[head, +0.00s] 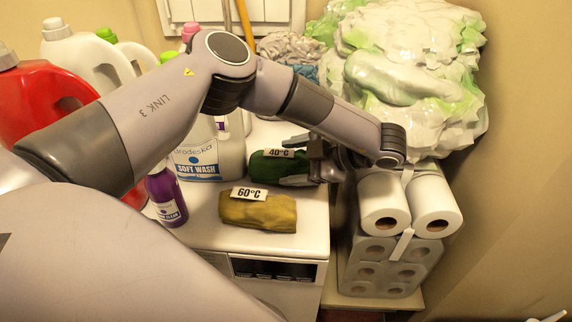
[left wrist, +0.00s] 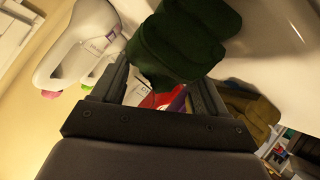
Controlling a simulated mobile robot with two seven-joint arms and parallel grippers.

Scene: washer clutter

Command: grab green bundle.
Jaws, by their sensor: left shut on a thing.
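The green bundle (head: 266,169) with a white 40°C tag (head: 279,153) is at the back of the white washer top. My left gripper (head: 297,167) reaches it from the right and is shut on it. In the left wrist view the green bundle (left wrist: 190,42) lies across the tips of my left gripper (left wrist: 160,82), partly hiding them. I cannot tell whether it is lifted off the washer. My right gripper is not in view.
An ochre bundle (head: 258,212) tagged 60°C lies in front. A Soft Wash jug (head: 195,160) and a purple bottle (head: 167,198) stand to the left. Toilet rolls (head: 384,203) and plastic-wrapped packs (head: 415,75) are on the right. The washer top's front right (head: 314,215) is clear.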

